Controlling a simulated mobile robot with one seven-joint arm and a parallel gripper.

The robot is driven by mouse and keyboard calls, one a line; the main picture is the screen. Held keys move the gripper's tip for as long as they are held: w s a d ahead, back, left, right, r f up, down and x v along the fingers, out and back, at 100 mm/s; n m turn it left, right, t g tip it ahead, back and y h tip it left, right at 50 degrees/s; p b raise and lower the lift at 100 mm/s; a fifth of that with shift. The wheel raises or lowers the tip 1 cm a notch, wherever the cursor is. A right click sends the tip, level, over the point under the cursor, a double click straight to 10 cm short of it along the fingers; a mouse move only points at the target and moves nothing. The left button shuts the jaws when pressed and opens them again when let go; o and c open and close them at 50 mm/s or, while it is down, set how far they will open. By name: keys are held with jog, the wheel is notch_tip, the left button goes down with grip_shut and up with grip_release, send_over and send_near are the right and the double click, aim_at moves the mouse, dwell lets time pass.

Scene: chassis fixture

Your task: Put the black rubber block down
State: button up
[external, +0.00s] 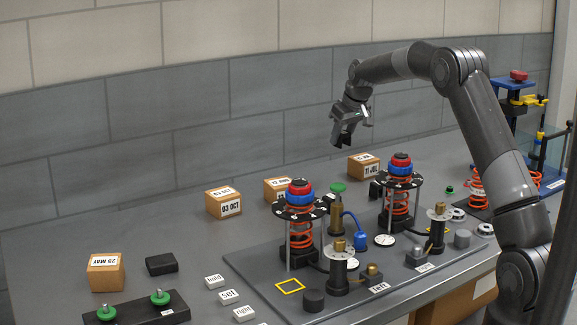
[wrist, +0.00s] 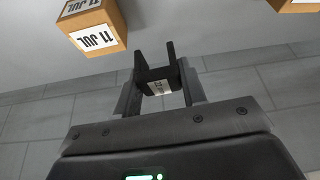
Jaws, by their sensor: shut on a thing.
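My gripper (external: 346,130) is raised well above the back of the table, over the area of the 11 JUL box. It is shut on a small black block (wrist: 160,78), which sits between the two fingers in the wrist view and carries a white label with dark print. In the external view the held block (external: 343,141) shows as a dark shape at the fingertips, clear of the table. Another black block (external: 161,264) lies flat on the table, right of the 25 MAY box. The pictures do not show which material either is.
Boxes marked 25 MAY (external: 105,272), 03 OCT (external: 223,203) and 11 JUL (external: 363,166) stand on the grey table (external: 90,225). The chassis plate (external: 262,289) holds two red-spring towers and brass fittings. Label tiles (external: 229,297) lie at front left. Bare table lies between the left boxes.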

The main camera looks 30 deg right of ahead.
jog(key=shift+s+d+r, duration=0.1)
jog(key=shift+d, duration=0.05)
jog(key=s+a+n, duration=0.1)
jog(key=a, duration=0.5)
jog(key=s+a+n+y, duration=0.1)
jog(key=a, duration=0.6)
jog(key=s+a+n, duration=0.1)
jog(key=a, duration=0.6)
jog(key=shift+s+r+n+y, duration=0.1)
jog(key=shift+r+n+y, duration=0.05)
jog(key=shift+n+y, duration=0.2)
jog(key=s+a+n, duration=0.1)
jog(key=s+a, duration=0.2)
jog(key=a, duration=0.3)
jog(key=s+a+n+g+y, duration=0.1)
jog(key=s+a+n, duration=0.15)
jog(key=a, duration=0.35)
jog(key=s+a+n, duration=0.1)
jog(key=s+a, duration=0.2)
jog(key=a, duration=0.4)
send_over(194, 243)
jog(key=d, duration=0.2)
jog(key=f, duration=0.4)
jog(key=s+f, duration=0.1)
jog(key=f, duration=0.1)
jog(key=shift+a+f, duration=0.1)
jog(key=shift+f, duration=0.25)
jog(key=shift+a+f, duration=0.3)
jog(key=shift+f, duration=1.9)
